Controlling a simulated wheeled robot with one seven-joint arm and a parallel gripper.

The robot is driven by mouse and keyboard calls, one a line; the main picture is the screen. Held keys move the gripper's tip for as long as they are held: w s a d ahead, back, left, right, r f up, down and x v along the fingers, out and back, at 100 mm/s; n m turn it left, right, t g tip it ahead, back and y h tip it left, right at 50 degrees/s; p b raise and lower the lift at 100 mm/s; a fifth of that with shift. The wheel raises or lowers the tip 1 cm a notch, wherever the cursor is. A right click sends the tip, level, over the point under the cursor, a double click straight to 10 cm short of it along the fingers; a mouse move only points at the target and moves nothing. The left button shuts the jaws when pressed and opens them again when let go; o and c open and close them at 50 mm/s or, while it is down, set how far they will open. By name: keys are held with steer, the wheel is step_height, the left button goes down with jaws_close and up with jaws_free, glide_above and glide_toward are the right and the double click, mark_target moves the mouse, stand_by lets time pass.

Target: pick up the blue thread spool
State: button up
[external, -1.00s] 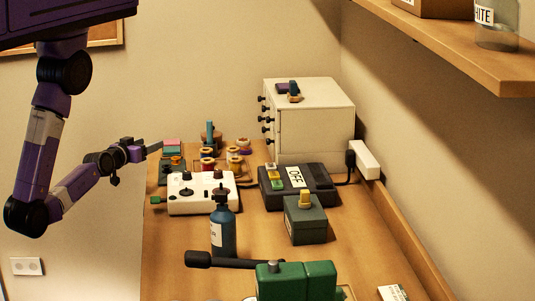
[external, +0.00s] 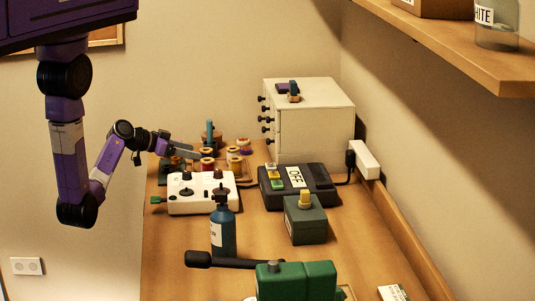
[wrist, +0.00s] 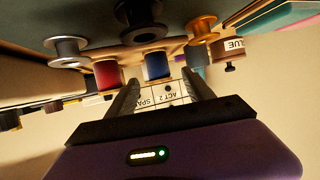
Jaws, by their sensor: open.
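The blue thread spool (wrist: 157,66) is near the middle of the wrist view, with the red spool (wrist: 107,74) close on its left. My gripper (wrist: 161,90) is open and empty, its two fingers apart and pointing toward the blue spool, which lies roughly between their lines. I cannot tell whether the tips reach beside it. In the external view my gripper (external: 196,155) is at the spool cluster at the table's far left. I cannot make out the blue spool there.
A red spool (external: 207,164) and a yellow spool (external: 235,164) stand close by in the external view. A white control box (external: 202,199) stands in front of the cluster. The white drawer cabinet (external: 315,130) is behind on the right. A lettered card (wrist: 165,94) lies beyond the fingers.

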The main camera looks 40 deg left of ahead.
mark_target(206, 154)
steer(key=p+x, duration=0.1)
steer(key=x, duration=0.4)
steer(key=shift+w+d+r+p, duration=0.1)
steer(key=shift+d+p, duration=0.15)
steer(key=shift+p, duration=0.05)
steer(key=shift+w+d+f, duration=0.25)
steer(key=shift+w+f, duration=0.05)
steer(key=shift+w, duration=0.15)
jaws_close()
steer(key=shift+r, duration=0.1)
